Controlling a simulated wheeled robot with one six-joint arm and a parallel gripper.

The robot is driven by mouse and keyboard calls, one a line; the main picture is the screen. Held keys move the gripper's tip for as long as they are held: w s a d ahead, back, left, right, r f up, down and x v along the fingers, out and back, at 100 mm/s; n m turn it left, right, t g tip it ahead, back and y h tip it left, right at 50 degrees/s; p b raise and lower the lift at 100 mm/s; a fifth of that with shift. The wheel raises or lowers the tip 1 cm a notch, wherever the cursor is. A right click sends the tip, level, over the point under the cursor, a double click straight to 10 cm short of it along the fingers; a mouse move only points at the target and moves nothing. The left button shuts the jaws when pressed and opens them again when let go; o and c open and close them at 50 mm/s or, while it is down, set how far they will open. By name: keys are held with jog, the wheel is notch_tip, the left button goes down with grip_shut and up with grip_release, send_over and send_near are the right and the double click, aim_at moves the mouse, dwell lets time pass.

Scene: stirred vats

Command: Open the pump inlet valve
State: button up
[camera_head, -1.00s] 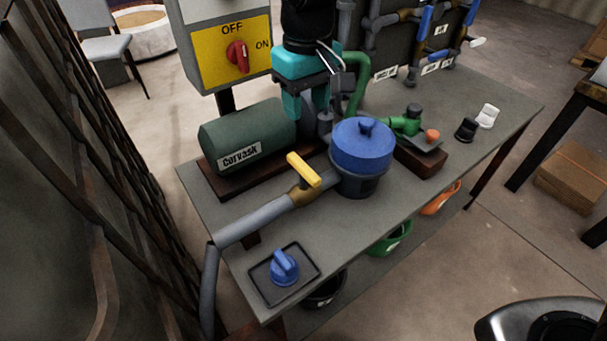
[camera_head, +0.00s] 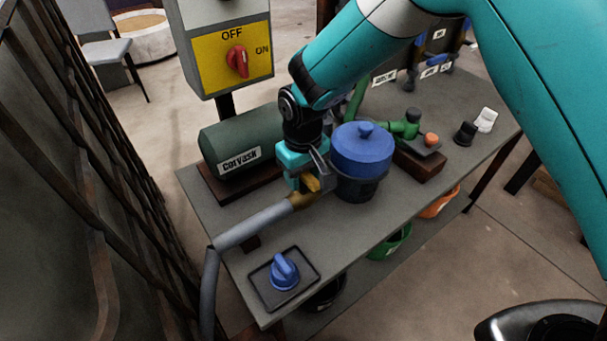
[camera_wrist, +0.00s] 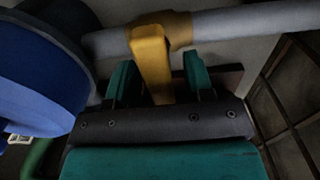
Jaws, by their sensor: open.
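The inlet valve has a yellow lever handle (camera_wrist: 150,62) on a brass body (camera_head: 301,201) in the grey inlet pipe (camera_head: 255,224). In the wrist view the handle runs from the brass body across the pipe and reaches in between my two fingers. My gripper (camera_wrist: 155,80) is open, with one teal finger on each side of the handle and a gap on both sides. In the head view my gripper (camera_head: 306,180) is over the valve and hides most of the handle. The pipe leads into the pump's blue-lidded pot (camera_head: 362,152).
The green motor (camera_head: 235,145) stands just behind and left of my gripper. A yellow switch box (camera_head: 220,60) with a red knob rises behind it. A blue knob (camera_head: 284,272) on a dark plate sits at the bench's front corner. Green piping (camera_head: 405,128) lies right of the pot.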

jog(key=shift+f, duration=0.35)
grip_shut()
